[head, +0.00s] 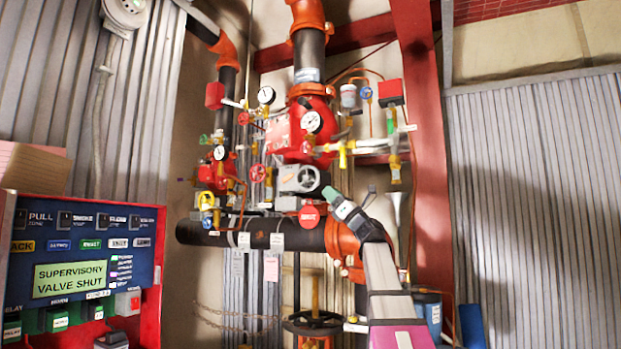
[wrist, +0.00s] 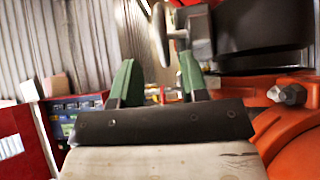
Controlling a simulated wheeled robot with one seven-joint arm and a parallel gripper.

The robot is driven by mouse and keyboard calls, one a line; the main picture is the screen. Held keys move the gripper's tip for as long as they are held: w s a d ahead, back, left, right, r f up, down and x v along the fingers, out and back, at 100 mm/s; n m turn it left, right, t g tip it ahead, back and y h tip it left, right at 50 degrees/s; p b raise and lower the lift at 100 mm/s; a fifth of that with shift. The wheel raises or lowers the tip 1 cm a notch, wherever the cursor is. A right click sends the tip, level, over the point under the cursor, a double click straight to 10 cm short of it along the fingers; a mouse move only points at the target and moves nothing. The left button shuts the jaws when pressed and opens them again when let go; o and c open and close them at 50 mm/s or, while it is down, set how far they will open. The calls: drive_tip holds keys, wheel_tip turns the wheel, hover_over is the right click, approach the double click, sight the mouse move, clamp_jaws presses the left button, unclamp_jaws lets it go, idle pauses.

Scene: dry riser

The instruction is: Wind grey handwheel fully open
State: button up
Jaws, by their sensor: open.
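The grey handwheel (head: 307,179) sits on the front of a grey gearbox (head: 288,178), below the big red valve body. In the wrist view the handwheel (wrist: 158,36) is seen nearly edge-on, beyond and above the gap between my fingers. My gripper (head: 331,194) is just right of and below the wheel in the head view. Its two green fingers are spread apart and empty in the wrist view (wrist: 157,72). No contact with the wheel is visible. The wheel's far side is hidden.
A panel (head: 70,278) at left reads "SUPERVISORY VALVE SHUT". Red handwheels, gauges (head: 311,122) and small brass valves crowd around the riser. A dark horizontal pipe (head: 215,232) and an orange coupling (head: 342,242) lie close to my arm. A black handwheel (head: 312,323) is lower down.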

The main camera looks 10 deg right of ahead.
sight(319, 181)
drive_tip(key=x, duration=0.9)
clamp_jaws()
